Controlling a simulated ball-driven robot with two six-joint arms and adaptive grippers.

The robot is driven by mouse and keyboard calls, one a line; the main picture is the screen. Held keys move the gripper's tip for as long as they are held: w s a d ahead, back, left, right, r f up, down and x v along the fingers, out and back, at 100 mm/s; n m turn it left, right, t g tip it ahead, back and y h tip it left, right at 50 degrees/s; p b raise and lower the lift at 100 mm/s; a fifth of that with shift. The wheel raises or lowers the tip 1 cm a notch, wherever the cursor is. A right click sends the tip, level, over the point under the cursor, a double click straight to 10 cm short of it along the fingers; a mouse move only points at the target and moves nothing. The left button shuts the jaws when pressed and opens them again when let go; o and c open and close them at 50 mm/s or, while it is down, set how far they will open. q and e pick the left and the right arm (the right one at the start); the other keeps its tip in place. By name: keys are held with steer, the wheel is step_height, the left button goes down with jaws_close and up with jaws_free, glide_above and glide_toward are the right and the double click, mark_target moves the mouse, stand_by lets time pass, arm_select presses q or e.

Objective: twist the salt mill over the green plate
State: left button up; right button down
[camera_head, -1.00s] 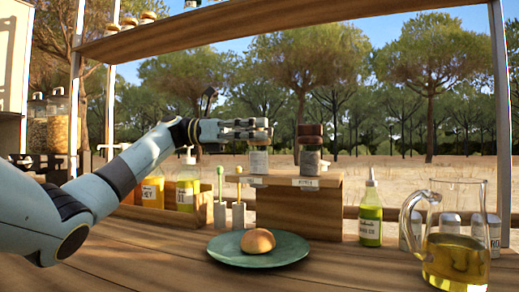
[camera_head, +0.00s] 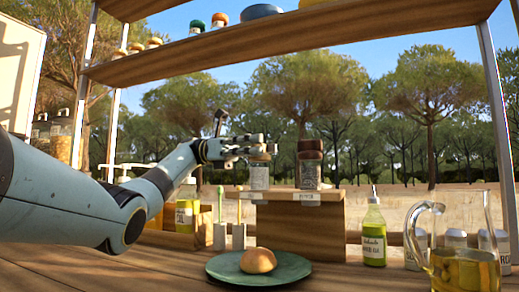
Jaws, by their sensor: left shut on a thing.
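The salt mill (camera_head: 259,176), with a pale cap and a clear, labelled body, stands upright on the left of a wooden stand (camera_head: 300,226). My left gripper (camera_head: 264,149) is shut on the salt mill near its top, and its fingers hide part of the cap. I cannot tell whether the mill's base touches the stand. The green plate (camera_head: 221,268) lies on the counter in front of the stand, with a round bun (camera_head: 258,260) on it. My right gripper is not in view.
A dark-topped mill (camera_head: 310,168) stands close to the right on the same stand. A green bottle (camera_head: 374,238) and a glass oil jug (camera_head: 465,268) are to the right. Small holders with upright utensils (camera_head: 239,234) are to the left. A shelf (camera_head: 300,40) hangs above.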

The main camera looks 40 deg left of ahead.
arm_select(q)
steer(key=o, duration=1.2)
step_height(320, 180, up, 10)
steer(key=shift+f, duration=0.1)
